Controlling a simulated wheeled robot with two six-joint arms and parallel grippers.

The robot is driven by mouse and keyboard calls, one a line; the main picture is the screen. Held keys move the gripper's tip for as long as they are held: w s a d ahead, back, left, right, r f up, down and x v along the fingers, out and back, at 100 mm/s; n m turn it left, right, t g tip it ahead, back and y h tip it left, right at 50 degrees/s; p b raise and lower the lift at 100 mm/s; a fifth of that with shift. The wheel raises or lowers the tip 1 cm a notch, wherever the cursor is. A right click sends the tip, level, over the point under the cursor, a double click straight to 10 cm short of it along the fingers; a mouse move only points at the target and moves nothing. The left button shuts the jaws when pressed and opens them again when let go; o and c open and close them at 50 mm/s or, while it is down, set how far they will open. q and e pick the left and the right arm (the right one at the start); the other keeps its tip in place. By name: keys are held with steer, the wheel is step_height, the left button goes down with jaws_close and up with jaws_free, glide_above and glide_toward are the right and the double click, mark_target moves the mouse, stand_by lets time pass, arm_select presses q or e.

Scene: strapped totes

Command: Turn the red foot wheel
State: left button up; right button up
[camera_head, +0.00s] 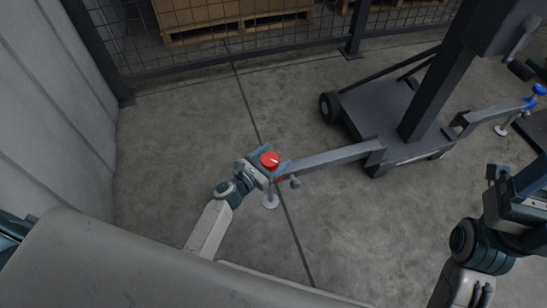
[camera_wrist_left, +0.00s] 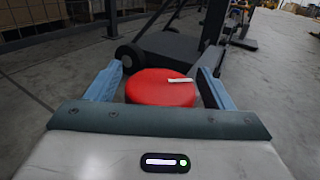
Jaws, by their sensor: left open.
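The red foot wheel (camera_head: 269,159) is a round red knob with a white mark on top, at the end of a grey outrigger arm with a round foot pad (camera_head: 270,202) below it. My left gripper (camera_head: 273,164) is at the wheel, with its blue fingers open on either side of it. In the left wrist view the red wheel (camera_wrist_left: 160,87) sits between the two open fingers (camera_wrist_left: 156,88), and gaps seem to show at both sides. My right gripper (camera_head: 508,182) is at the right edge, away from the wheel; its fingers are not clear.
The outrigger (camera_head: 335,157) runs right to a dark wheeled base (camera_head: 385,108) with a tall mast (camera_head: 437,70). A blue foot wheel (camera_head: 539,90) stands at far right. A mesh fence (camera_head: 240,45) and wooden pallets (camera_head: 235,27) are behind. Concrete floor (camera_head: 180,130) is clear at left.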

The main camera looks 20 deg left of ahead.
arm_select(q)
steer(key=shift+c, duration=0.4)
steer(key=c, duration=0.9)
steer(key=shift+m+g+h, duration=0.3)
steer(key=shift+m+h, duration=0.1)
steer(key=shift+h, duration=0.2)
steer(key=shift+d+m+g+h, duration=0.1)
steer(key=shift+m+g+h, duration=0.75)
steer(key=shift+h, duration=0.25)
steer(key=m+g+h, duration=0.2)
steer(key=g, duration=0.1)
steer(key=m+g+h, duration=0.1)
steer(key=shift+s+d+m+h, duration=0.2)
steer(key=shift+s+m+h, duration=0.05)
steer(key=shift+m+h, duration=0.1)
steer(key=shift+s+m+g+h+b, duration=0.1)
steer(key=shift+m+g+h+b, duration=0.3)
steer(key=shift+m+g, duration=0.5)
steer(key=shift+d+g, duration=0.1)
steer(key=shift+g, duration=0.25)
steer(key=o, duration=1)
